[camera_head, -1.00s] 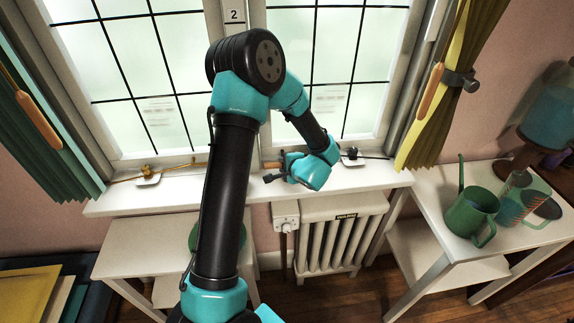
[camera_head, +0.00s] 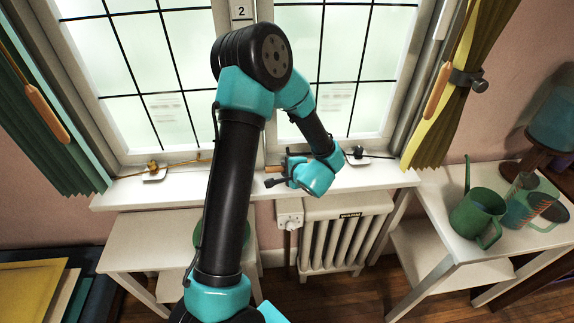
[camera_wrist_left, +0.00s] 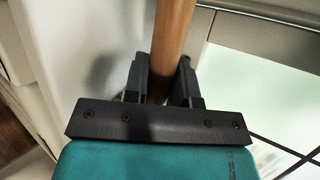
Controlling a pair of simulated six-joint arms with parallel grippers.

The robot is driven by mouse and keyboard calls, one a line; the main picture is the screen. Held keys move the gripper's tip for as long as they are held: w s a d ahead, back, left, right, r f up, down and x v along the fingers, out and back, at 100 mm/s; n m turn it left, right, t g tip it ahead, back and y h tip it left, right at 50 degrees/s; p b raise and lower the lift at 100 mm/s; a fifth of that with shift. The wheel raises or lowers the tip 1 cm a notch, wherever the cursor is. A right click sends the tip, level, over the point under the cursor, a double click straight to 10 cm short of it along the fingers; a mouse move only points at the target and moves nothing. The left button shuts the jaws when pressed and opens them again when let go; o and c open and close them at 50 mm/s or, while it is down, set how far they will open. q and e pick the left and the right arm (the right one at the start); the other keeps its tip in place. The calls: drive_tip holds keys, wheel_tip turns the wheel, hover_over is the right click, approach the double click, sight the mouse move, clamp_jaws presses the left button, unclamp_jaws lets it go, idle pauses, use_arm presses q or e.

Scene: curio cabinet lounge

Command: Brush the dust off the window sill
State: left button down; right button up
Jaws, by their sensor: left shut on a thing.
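The white window sill (camera_head: 375,178) runs across under the two window panels. My left gripper (camera_head: 283,175) is low over the sill, near the middle of the window. It is shut on a wooden handle (camera_wrist_left: 174,35), which shows in the left wrist view as a round light-brown rod between the two dark fingers. The bristle end is not visible, so I cannot tell whether it touches the sill. No dust can be made out on the sill. My left arm hides part of the sill. My right gripper is not in view.
Window latches stand on the sill at left (camera_head: 154,172) and right (camera_head: 357,156). A radiator (camera_head: 335,240) is below. A white side table (camera_head: 445,255) at right holds a green watering can (camera_head: 476,219). Curtains hang at left (camera_head: 45,150) and right (camera_head: 440,120).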

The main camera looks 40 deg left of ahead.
use_arm(q)
drive_tip(key=shift+s+d, duration=0.35)
drive_tip(key=shift+d, duration=0.1)
drive_tip(key=shift+d, duration=0.1)
drive_tip(key=shift+s+d+r, duration=0.15)
drive_tip(key=shift+s+d, duration=1.05)
drive_tip(key=shift+d, duration=0.1)
drive_tip(key=shift+a, duration=0.1)
drive_tip(key=shift+s+a+f, duration=0.2)
drive_tip(key=shift+s+a, duration=0.35)
drive_tip(key=shift+s, duration=0.1)
drive_tip(key=shift+a, duration=0.1)
drive_tip(key=shift+w+a+r, duration=0.1)
drive_tip(key=shift+w+a, duration=1.15)
drive_tip(key=shift+a, duration=0.05)
